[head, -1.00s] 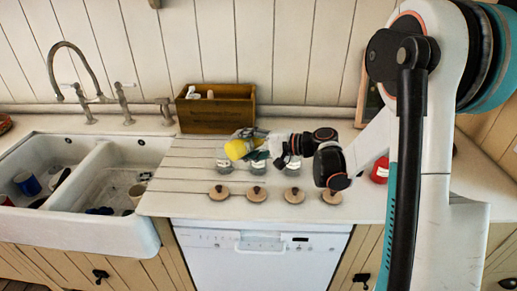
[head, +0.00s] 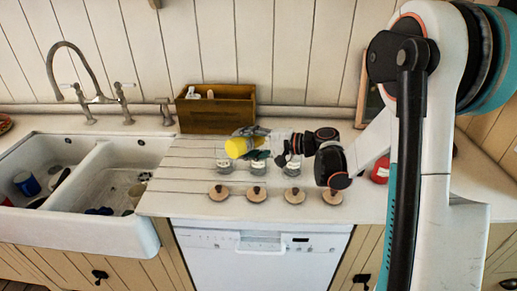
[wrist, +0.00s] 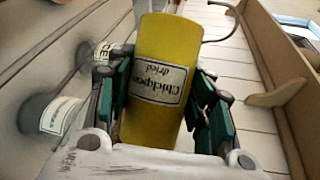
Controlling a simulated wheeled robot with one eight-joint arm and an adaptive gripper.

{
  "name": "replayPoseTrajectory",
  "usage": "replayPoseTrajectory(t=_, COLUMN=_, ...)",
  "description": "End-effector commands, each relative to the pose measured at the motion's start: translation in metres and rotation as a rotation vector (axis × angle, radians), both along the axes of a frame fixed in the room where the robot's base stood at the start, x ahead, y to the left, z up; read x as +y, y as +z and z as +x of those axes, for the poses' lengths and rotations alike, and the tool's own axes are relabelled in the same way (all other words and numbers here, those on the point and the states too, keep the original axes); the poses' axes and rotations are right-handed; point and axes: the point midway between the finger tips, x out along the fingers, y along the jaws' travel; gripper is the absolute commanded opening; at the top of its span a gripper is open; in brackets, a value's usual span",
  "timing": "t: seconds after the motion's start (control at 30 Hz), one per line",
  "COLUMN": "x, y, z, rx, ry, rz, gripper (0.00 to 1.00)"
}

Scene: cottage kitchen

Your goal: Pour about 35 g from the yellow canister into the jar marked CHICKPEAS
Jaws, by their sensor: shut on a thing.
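The yellow canister (head: 241,147) lies nearly on its side in my gripper (head: 262,143), above the jars. In the wrist view the canister (wrist: 166,48) has a label reading "Chickpeas dried", upside down, and my green-padded fingers (wrist: 165,105) close on both its sides. Its contents and any flow cannot be seen. Small labelled glass jars stand below on the counter: a left jar (head: 224,168), a middle jar (head: 258,169) and a right jar (head: 293,170). Their labels are too small to read in the head view. One jar (wrist: 62,115) shows at left in the wrist view, label unreadable.
Several round wooden lids (head: 219,193) lie in a row along the counter's front. A wooden box (head: 215,110) stands behind, against the wall. A double sink (head: 95,165) is at left. A red object (head: 380,172) sits at right, partly behind my arm.

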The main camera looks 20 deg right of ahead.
Motion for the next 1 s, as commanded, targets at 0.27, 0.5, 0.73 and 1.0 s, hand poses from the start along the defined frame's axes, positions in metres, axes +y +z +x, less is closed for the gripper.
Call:
replayPoseTrajectory(t=0.27, x=-0.0007, y=0.0010, z=0.0005, rx=0.009, ry=0.000, rz=0.016, gripper=0.19)
replayPoseTrajectory(t=0.5, x=-0.0013, y=0.0018, z=0.0009, rx=0.017, ry=0.000, rz=0.029, gripper=0.19)
replayPoseTrajectory(t=0.73, x=-0.0018, y=0.0026, z=0.0012, rx=0.026, ry=0.000, rz=0.042, gripper=0.19)
replayPoseTrajectory(t=1.0, x=-0.0023, y=0.0034, z=0.0015, rx=0.034, ry=0.000, rz=0.055, gripper=0.19)
